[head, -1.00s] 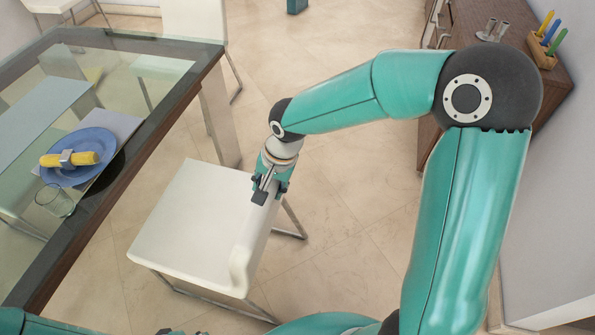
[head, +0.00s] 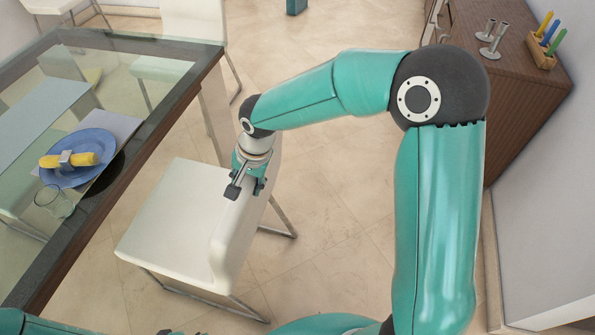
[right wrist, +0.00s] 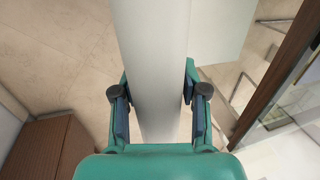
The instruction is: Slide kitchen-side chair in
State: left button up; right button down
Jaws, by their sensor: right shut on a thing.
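The white kitchen-side chair (head: 170,225) stands on the tiled floor beside the glass table, its seat toward the table's long edge and its backrest on the right. My right gripper (head: 245,190) is shut on the top of that backrest. In the right wrist view, the backrest (right wrist: 150,50) runs between the two fingers of my right gripper (right wrist: 157,100). The glass table (head: 178,100), with a dark frame, fills the left of the head view. The lower part of the backrest is partly hidden.
A blue plate (head: 97,145) with a yellow napkin and a glass (head: 50,201) are on the table. Another white chair (head: 196,35) stands at the table's far end. A brown sideboard (head: 515,95) is at the right. The floor between them is clear.

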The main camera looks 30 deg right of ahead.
jog(key=w+a, duration=0.5)
jog(key=shift+w+a+f+p, duration=0.15)
jog(key=shift+w+a+p, duration=0.1)
jog(key=shift+w+p, duration=0.15)
jog(key=w+a+p, duration=0.3)
jog(key=w+a, duration=0.3)
jog(key=shift+w+p, duration=0.25)
jog(key=shift+p, duration=0.1)
dwell(0.5)
jog(key=shift+a, duration=0.1)
